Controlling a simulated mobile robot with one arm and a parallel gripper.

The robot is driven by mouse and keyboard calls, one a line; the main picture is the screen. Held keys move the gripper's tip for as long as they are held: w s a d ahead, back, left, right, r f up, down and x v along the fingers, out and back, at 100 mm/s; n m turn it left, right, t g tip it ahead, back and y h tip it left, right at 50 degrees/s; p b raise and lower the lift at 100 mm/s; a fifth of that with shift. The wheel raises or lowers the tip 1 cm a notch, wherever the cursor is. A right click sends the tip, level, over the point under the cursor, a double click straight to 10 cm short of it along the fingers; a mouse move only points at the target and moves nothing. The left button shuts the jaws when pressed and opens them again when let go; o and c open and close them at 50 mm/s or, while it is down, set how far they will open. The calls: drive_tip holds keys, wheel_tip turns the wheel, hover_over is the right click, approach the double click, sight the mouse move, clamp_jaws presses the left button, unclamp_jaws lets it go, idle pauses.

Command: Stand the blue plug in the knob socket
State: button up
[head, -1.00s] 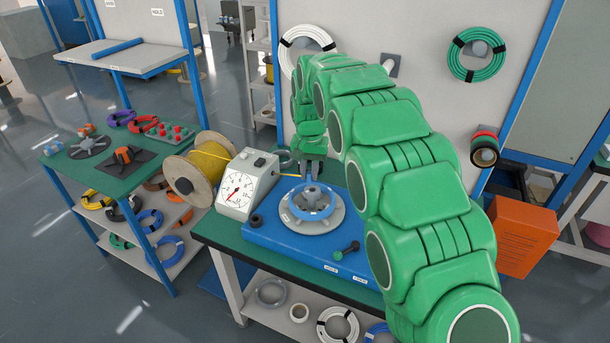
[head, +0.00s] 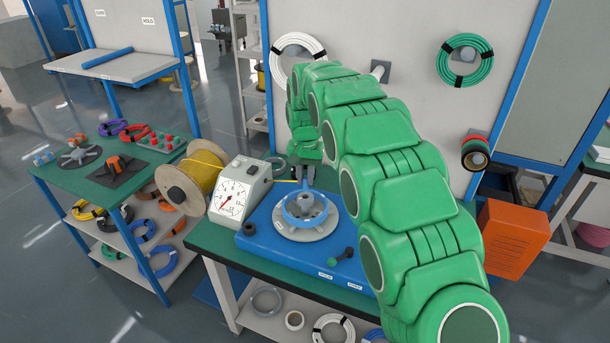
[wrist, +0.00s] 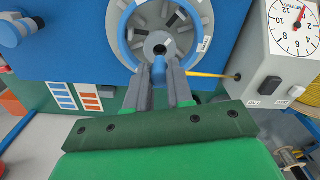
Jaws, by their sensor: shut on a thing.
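My gripper (wrist: 160,92) points at the blue and grey wheel on the bench and is shut on the blue plug (wrist: 159,72). The plug is a small blue cylinder between the fingertips, its end close to the wheel's grey hub (wrist: 158,44). The hub has a dark round hole in its middle. I cannot tell whether the plug touches it. In the head view my gripper (head: 302,178) is above and behind the wheel's hub (head: 305,202), and the plug cannot be made out. I cannot tell which part is the knob socket.
The wheel's blue base (head: 290,250) lies on the green bench. A dial box (head: 240,190) stands left of the wheel, with a yellow cable from it. A black ring (head: 250,229) and a dark knobbed handle (head: 343,256) flank the wheel. A yellow spool (head: 205,172) stands farther left.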

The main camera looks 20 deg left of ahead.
sight(305, 184)
drive_tip(key=shift+f, duration=0.2)
drive_tip(key=shift+f, duration=1.6)
drive_tip(key=shift+f, duration=0.45)
idle(0.3)
drive_tip(key=o, duration=0.9)
drive_tip(key=shift+r, duration=4)
